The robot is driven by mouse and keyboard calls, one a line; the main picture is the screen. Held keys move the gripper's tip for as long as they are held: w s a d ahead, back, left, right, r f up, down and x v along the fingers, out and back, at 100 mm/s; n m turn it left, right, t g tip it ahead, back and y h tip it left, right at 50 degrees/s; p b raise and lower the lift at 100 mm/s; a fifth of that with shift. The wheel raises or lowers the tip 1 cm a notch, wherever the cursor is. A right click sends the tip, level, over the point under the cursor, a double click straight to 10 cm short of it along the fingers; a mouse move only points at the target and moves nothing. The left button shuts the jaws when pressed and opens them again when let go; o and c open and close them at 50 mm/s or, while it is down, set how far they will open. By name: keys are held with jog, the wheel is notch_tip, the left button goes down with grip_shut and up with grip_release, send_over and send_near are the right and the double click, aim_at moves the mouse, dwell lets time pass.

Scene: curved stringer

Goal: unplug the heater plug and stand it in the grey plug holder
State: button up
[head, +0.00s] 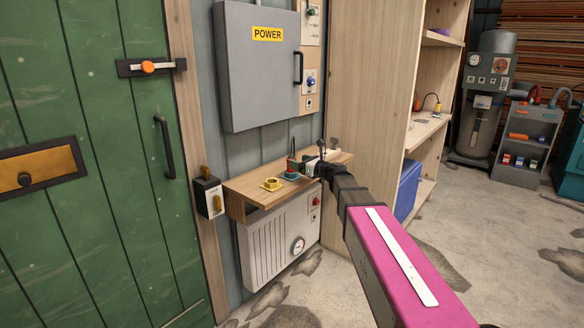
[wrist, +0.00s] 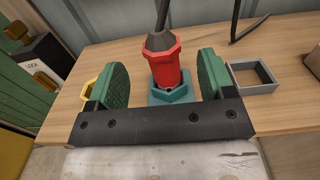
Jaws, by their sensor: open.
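The red heater plug (wrist: 163,66) stands upright in a teal socket base (wrist: 157,97) on the wooden shelf, with a dark cable rising from its top. My gripper (wrist: 164,78) is open, with one green pad on each side of the plug and visible gaps between pads and plug. The grey plug holder (wrist: 235,75), a square open-topped frame, sits empty to the right of the right pad. In the head view my gripper (head: 306,166) is over the shelf beside the plug (head: 291,165); the holder cannot be made out there.
A yellow fitting (head: 271,184) sits on the shelf (head: 240,187) left of the socket. A black lock box (head: 208,197) is at the shelf's left end. The white heater (head: 270,243) is below, and a grey power cabinet (head: 255,80) hangs above. A dark cable (wrist: 250,29) stands behind the holder.

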jog(key=x, duration=0.5)
jog(key=shift+w, duration=0.15)
jog(key=c, duration=1.1)
